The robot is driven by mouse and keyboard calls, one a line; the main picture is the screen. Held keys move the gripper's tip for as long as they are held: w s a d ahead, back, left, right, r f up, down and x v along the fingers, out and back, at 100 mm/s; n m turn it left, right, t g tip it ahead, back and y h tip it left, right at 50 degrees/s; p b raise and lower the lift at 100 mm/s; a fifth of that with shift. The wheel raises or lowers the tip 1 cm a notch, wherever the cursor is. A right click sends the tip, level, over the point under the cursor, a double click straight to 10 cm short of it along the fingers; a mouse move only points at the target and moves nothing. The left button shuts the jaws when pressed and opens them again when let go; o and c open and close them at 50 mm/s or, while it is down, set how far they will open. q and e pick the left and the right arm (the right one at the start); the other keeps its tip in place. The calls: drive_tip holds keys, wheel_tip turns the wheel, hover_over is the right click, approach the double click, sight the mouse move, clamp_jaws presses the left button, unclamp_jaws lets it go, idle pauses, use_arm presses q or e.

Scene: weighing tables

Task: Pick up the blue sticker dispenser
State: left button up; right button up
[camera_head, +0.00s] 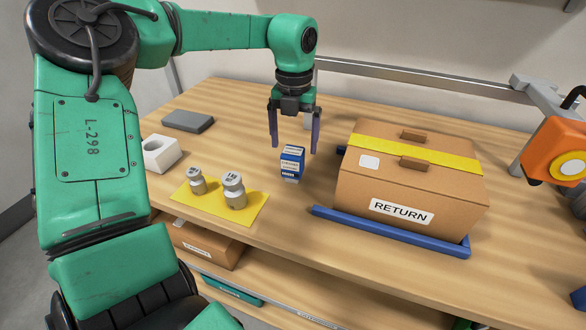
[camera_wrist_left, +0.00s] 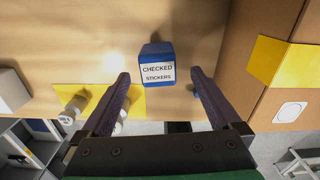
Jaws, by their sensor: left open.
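The blue sticker dispenser (camera_head: 291,163) is a small blue box with a white label. It stands on the wooden table between the yellow mat and the cardboard box. In the left wrist view the dispenser (camera_wrist_left: 157,64) shows its "CHECKED STICKERS" label, just beyond the fingertips and roughly centred between them. My left gripper (camera_head: 295,145) is open and empty, fingers pointing down, above and around the dispenser's area in the head view. In the left wrist view its fingers (camera_wrist_left: 160,78) are spread wide, apart from the dispenser. My right gripper is not in view.
A "RETURN" cardboard box (camera_head: 405,188) sits in a blue tray (camera_head: 390,233) close right of the dispenser. Two weights (camera_head: 234,190) stand on a yellow mat (camera_head: 252,211) to its left. A white block (camera_head: 160,153) and grey slab (camera_head: 188,121) lie further left.

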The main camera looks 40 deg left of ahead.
sight(293, 162)
use_arm(q)
drive_tip(key=f+p, duration=0.1)
drive_tip(key=f, duration=0.6)
drive_tip(key=shift+a, duration=0.2)
clamp_jaws()
drive_tip(key=shift+r, duration=0.15)
wheel_tip(293, 162, up, 20)
